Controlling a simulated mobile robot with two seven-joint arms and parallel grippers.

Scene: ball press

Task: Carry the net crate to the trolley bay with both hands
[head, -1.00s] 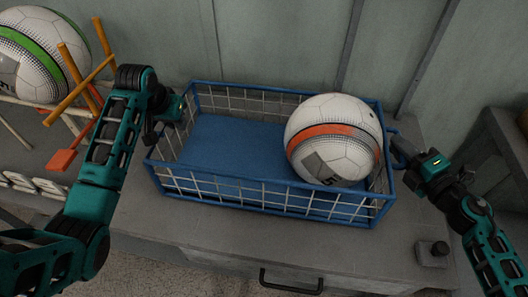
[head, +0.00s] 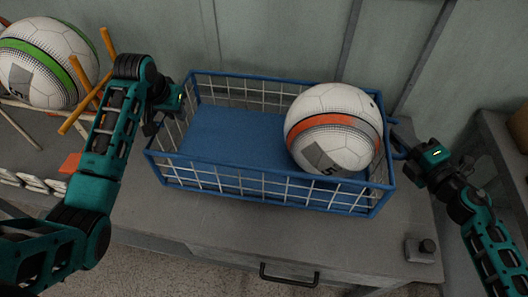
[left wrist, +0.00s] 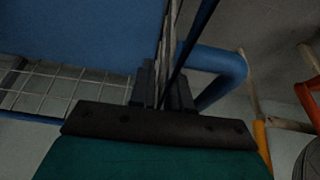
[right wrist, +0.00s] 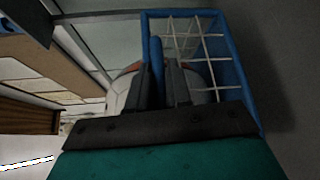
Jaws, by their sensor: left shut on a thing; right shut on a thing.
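The net crate (head: 275,207) is blue-framed with pale wire mesh sides and a blue floor. It is level above the grey bench; I cannot tell how wide any gap beneath it is. A white ball with an orange band (head: 333,128) sits in its right half. My left gripper (head: 168,115) is shut on the crate's left end, where a blue bar (left wrist: 225,70) shows beside its fingers. My right gripper (head: 404,156) is shut on the right end, with a blue bar (right wrist: 156,62) at its fingers. The trolley bay is not recognisable in view.
The grey bench (head: 215,220) has a dark drawer handle (head: 290,277) in front and a small box with a black knob (head: 422,250) at right. A green-banded ball (head: 45,62) and orange sticks (head: 85,110) are at left. The wall (head: 290,35) stands close behind.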

